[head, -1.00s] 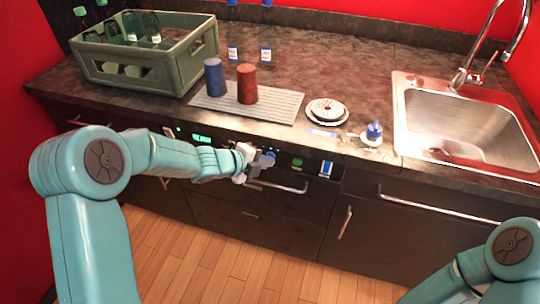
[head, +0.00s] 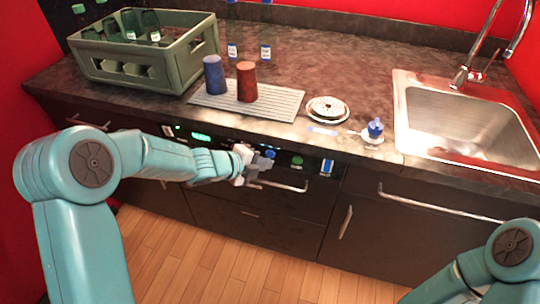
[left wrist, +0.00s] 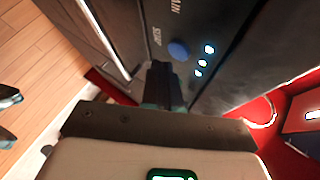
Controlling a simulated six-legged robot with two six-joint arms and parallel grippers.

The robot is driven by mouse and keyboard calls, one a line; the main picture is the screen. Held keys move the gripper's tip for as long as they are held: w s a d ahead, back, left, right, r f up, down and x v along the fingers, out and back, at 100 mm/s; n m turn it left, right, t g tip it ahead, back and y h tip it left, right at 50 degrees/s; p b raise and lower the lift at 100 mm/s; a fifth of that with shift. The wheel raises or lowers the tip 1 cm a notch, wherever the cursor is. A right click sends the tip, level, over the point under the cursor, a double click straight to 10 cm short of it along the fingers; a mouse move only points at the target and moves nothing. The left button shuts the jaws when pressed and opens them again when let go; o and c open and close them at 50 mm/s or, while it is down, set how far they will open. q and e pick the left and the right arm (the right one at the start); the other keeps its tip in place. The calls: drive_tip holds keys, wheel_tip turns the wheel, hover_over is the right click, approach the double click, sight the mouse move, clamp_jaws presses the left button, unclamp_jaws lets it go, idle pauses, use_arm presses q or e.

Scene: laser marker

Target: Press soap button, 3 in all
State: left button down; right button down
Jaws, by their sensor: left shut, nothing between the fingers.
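The dark control panel on the cabinet front carries a round blue button (head: 270,153), a green button (head: 297,160) and a blue-and-white patch (head: 327,167). The blue button also shows in the left wrist view (left wrist: 178,49), beside small lettering too unclear to read surely and several lit dots (left wrist: 202,62). My left gripper (head: 264,163) is shut and empty, its tips just in front of and below the blue button. In the left wrist view its dark fingers (left wrist: 161,78) end short of the button, seemingly apart from it. My right gripper is out of frame.
A handle bar (head: 278,186) runs just below the panel. Above is the countertop, with a green crate (head: 150,70), blue cup (head: 214,75), red cup (head: 247,82), stacked plates (head: 327,109), a blue-topped item (head: 375,128) and a sink (head: 460,115).

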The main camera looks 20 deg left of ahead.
use_arm(q)
drive_tip(key=s+b, duration=0.3)
drive_tip(key=s, duration=0.2)
idle(0.4)
drive_tip(key=shift+a, duration=0.1)
idle(0.5)
